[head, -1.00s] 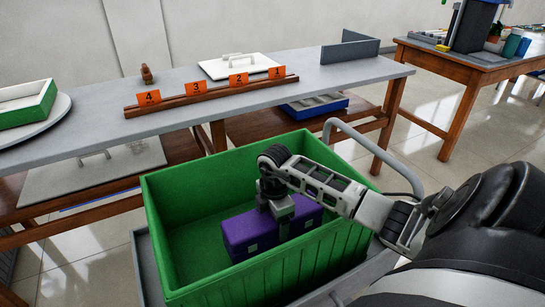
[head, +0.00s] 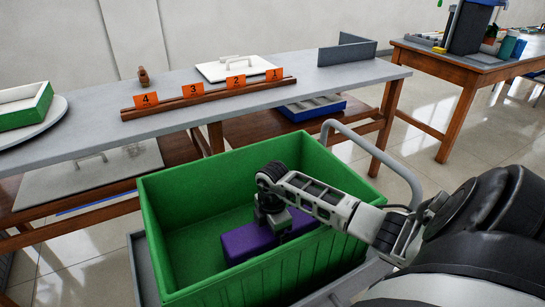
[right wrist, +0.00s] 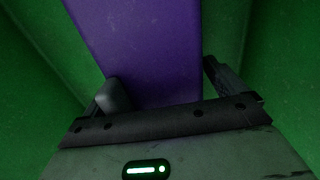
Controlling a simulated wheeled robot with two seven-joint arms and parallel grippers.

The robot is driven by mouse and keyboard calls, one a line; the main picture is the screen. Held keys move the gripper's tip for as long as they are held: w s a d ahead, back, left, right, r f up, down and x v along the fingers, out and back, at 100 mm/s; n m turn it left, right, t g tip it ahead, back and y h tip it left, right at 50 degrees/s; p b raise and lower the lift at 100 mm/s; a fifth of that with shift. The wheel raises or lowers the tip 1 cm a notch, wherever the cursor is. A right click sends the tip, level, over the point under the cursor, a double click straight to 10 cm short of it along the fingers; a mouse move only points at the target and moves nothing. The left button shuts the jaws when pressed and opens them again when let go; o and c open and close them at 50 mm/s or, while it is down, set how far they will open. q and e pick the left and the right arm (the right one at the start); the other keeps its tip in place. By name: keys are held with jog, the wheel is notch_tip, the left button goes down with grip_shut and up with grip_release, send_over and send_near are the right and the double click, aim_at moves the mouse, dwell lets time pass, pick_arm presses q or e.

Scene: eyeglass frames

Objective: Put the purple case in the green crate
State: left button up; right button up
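The purple case (head: 247,241) is inside the green crate (head: 180,197), low down toward its front right. The crate's front wall hides the case's lower part, so I cannot tell whether it touches the floor. My right gripper (head: 273,222) reaches down into the crate over the case. In the right wrist view, the case (right wrist: 145,45) runs between the two fingers (right wrist: 160,88), which appear closed against its sides. My left gripper is not in view.
The crate stands on a grey cart with a curved handle (head: 375,140). Behind it is a long grey table (head: 300,92) with numbered orange tags, a white lid (head: 238,68) and a green-sided tray (head: 25,108). The crate's left part is free.

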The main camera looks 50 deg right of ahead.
jog(key=shift+r, duration=0.35)
notch_tip(320, 180, up, 12)
jog(key=shift+f+p, duration=0.25)
jog(key=shift+p, duration=0.7)
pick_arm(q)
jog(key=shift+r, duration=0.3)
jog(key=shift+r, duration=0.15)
